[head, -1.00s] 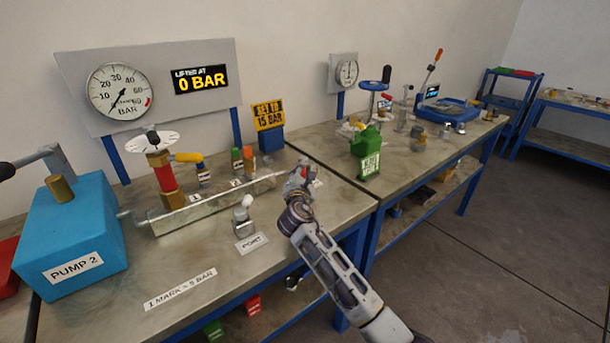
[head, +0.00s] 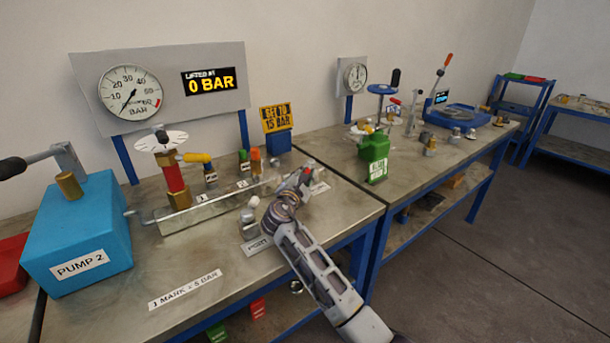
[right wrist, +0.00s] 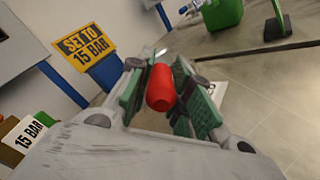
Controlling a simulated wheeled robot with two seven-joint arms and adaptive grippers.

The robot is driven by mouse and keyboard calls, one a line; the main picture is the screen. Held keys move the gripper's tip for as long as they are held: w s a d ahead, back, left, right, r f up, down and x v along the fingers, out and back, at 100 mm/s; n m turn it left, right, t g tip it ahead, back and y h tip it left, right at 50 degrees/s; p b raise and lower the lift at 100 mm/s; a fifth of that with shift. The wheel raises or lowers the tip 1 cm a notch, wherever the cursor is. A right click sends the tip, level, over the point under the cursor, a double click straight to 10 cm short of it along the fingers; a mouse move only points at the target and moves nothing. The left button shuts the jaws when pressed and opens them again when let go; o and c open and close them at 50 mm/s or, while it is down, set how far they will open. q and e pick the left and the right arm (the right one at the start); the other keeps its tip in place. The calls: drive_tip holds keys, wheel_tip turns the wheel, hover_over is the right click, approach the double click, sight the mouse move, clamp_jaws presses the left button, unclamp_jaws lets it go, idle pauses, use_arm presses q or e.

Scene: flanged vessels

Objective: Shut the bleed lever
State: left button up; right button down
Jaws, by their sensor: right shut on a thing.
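The bleed lever shows as a red grip (right wrist: 161,88) between the fingers in the right wrist view. In the head view only a small red bit (head: 307,173) shows at the right end of the metal manifold (head: 215,209). My right gripper (head: 303,180) is there, and its green-padded fingers (right wrist: 160,92) are shut around the red grip in the right wrist view. The rest of the lever and its pivot are hidden by my gripper and the manifold, so its angle is hard to tell. My left gripper is not in view.
A blue pump (head: 78,235) stands left, beside the gauge board (head: 165,88), whose display reads 0 BAR. A port fitting (head: 249,222) stands close to my right forearm. The bench front is clear around the scale label (head: 185,289).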

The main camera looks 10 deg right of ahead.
drive_tip(key=c, duration=1.3)
unclamp_jaws()
drive_tip(key=shift+a+f, duration=0.1)
drive_tip(key=shift+o, duration=0.2)
drive_tip(key=shift+r, duration=0.2)
drive_tip(key=shift+o, duration=1.1)
drive_tip(key=r, duration=0.8)
drive_tip(key=shift+w+r, duration=0.1)
drive_tip(key=shift+w, duration=0.2)
drive_tip(key=shift+s+r, duration=0.5)
drive_tip(key=shift+r, duration=0.4)
drive_tip(key=shift+c, duration=1.1)
drive_tip(key=shift+w+f, duration=0.15)
drive_tip(key=shift+w, duration=0.2)
drive_tip(key=shift+s, duration=0.15)
